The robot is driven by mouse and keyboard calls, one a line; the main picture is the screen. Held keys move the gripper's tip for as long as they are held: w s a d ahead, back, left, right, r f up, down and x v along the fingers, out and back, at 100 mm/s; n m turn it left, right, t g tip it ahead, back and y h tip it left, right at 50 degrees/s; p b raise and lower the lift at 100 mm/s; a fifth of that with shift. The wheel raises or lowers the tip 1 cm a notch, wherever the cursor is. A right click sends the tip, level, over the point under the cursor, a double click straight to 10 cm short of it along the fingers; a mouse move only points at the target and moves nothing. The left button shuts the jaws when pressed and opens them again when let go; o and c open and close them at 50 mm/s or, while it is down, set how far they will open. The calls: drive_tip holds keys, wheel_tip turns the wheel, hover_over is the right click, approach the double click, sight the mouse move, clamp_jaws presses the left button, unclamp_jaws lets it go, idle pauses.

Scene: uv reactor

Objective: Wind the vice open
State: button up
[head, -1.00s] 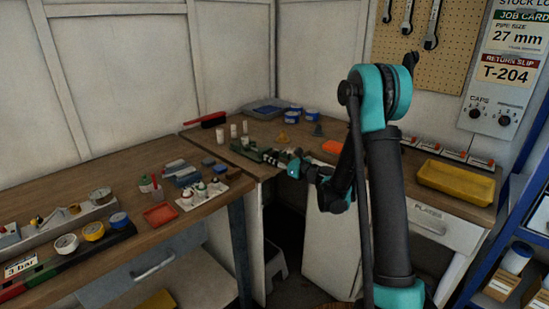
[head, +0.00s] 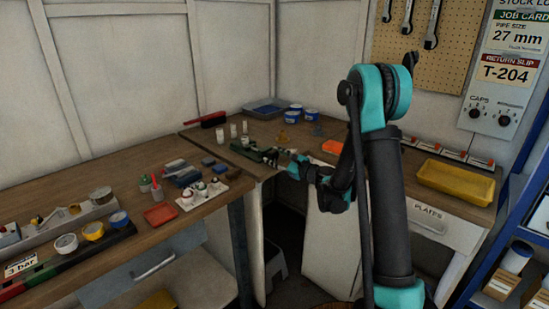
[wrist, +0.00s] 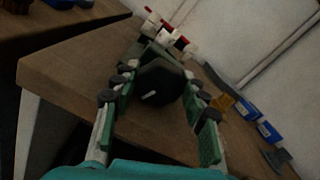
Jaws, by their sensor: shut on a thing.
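The green vice (head: 255,154) sits at the front edge of the bench in the corner, to the left of my gripper (head: 291,160). In the wrist view my gripper (wrist: 160,84) has its two green-padded fingers on either side of a round black knob (wrist: 158,80) with a white mark, and is shut on it. The knob faces the wrist camera and hides most of the vice body behind it. How far apart the vice jaws stand cannot be told.
White cups (head: 233,130) and a red-handled brush (head: 208,120) stand behind the vice. The left bench (head: 90,178) holds several small parts.

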drive_tip(key=o, duration=1.2)
drive_tip(key=shift+c, duration=0.2)
drive_tip(key=shift+d, duration=0.1)
drive_tip(key=v, duration=1.2)
drive_tip(key=shift+s, duration=0.1)
